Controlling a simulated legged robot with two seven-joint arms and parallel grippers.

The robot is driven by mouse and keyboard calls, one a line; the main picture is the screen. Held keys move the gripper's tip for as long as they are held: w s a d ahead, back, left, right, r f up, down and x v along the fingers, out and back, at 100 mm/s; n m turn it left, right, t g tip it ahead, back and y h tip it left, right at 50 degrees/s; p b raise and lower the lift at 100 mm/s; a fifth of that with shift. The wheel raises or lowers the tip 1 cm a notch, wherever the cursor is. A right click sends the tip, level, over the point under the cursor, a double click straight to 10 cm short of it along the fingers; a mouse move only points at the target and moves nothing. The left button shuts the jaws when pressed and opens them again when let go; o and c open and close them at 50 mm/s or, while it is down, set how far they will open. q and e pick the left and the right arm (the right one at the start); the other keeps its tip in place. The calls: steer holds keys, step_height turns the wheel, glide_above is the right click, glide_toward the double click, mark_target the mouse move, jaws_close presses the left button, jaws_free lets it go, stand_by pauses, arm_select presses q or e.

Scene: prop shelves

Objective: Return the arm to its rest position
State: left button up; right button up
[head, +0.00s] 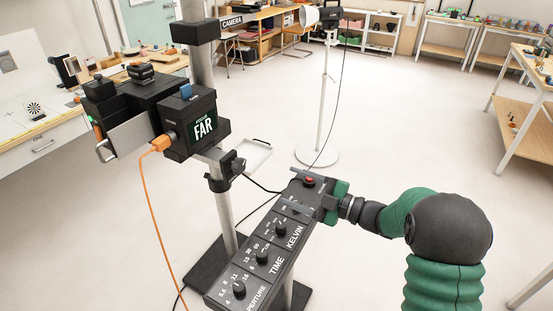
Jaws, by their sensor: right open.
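My right arm comes in from the lower right, green and black. Its right gripper (326,202) is at the far right end of a black control panel (262,245), close to the red button (309,181). The gripper is open with nothing seen between its fingers. I cannot tell whether it touches the panel. The panel has several black knobs, with labels such as KELVIN and TIME. My left gripper is not in view.
A black camera (150,110) marked FAR is fixed to a grey pole (226,215) left of the panel, with an orange cable (158,220) hanging down. A lamp stand (325,100) stands behind. Benches line the walls. The floor between is largely clear.

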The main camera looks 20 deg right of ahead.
steer(key=d+f+m+h+p, duration=0.3)
steer(key=d+m+h, duration=0.1)
steer(key=m+h, duration=0.7)
steer(key=s+a+f+m+g, duration=0.1)
steer(key=s+f+m+g, duration=0.1)
steer(key=s, duration=0.6)
steer(key=s+a+f+m+g+h+p, duration=0.1)
steer(key=s+a+f+m+g, duration=0.1)
steer(key=s, duration=0.6)
steer(key=s+a+f+m+g+p, duration=0.1)
steer(key=s+f+m+g, duration=0.3)
steer(key=s, duration=0.4)
steer(key=shift+a+f+g+h, duration=0.4)
steer(key=shift+a+f+g, duration=0.25)
steer(key=shift+g, duration=0.45)
steer(key=shift+r, duration=0.1)
